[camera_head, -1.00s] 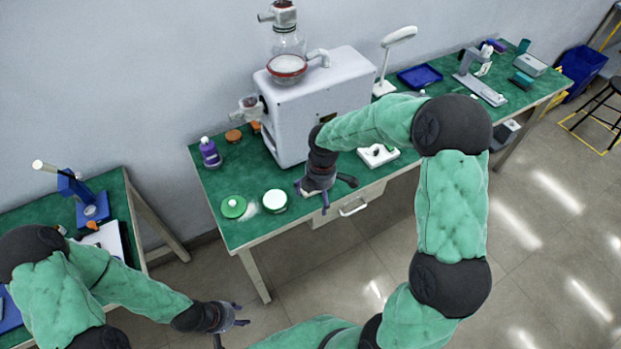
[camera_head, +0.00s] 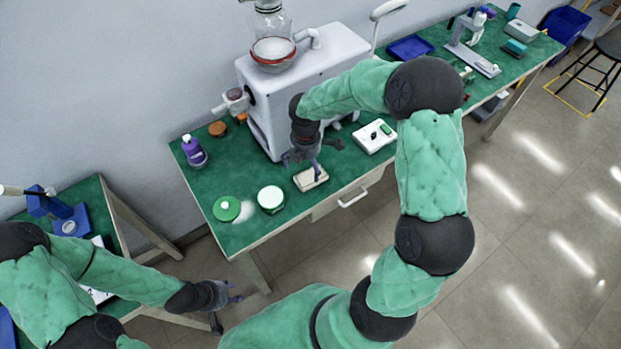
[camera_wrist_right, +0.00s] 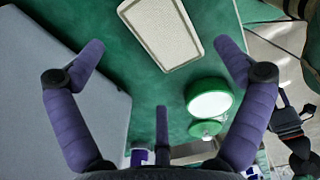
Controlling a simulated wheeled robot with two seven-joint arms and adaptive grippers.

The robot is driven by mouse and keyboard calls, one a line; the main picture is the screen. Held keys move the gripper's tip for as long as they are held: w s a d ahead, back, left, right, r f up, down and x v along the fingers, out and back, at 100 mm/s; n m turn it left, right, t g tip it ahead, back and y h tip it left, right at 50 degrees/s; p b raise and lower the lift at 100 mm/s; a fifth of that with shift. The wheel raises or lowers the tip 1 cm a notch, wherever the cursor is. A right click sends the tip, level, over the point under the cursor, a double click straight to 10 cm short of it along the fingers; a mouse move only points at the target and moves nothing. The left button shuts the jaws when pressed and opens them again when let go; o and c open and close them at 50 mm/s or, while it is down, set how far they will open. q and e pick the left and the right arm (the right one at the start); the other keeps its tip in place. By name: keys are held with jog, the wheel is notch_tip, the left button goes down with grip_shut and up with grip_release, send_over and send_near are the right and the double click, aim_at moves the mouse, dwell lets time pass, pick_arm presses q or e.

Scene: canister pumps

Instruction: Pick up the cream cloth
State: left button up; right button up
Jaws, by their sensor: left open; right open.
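The cream cloth (camera_head: 311,182) lies flat on the green bench top near its front edge. In the right wrist view, the cloth (camera_wrist_right: 163,32) is a textured pale rectangle with rounded corners, beyond the fingertips and cut off by the top edge. My right gripper (camera_head: 313,158) is open and empty above the cloth, with one finger partly covering it in the head view. In the right wrist view, the right gripper's fingers (camera_wrist_right: 162,68) are spread wide. My left gripper (camera_head: 230,297) is open and empty, over the floor at the lower left.
A large grey pump housing (camera_head: 289,100) stands behind the cloth. Left of the cloth are a white-topped green jar (camera_head: 271,198) and a green lid (camera_head: 227,208). A purple bottle (camera_head: 194,152) stands at the left.

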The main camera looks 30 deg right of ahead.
aim_at(309, 173)
jog(key=shift+s+d+f, duration=0.1)
jog(key=shift+d+f, duration=0.05)
jog(key=shift+f, duration=0.45)
jog(key=f, duration=0.1)
jog(key=f+b, duration=0.2)
jog(key=f, duration=0.1)
jog(key=shift+d, duration=0.3)
jog(key=c, duration=0.8)
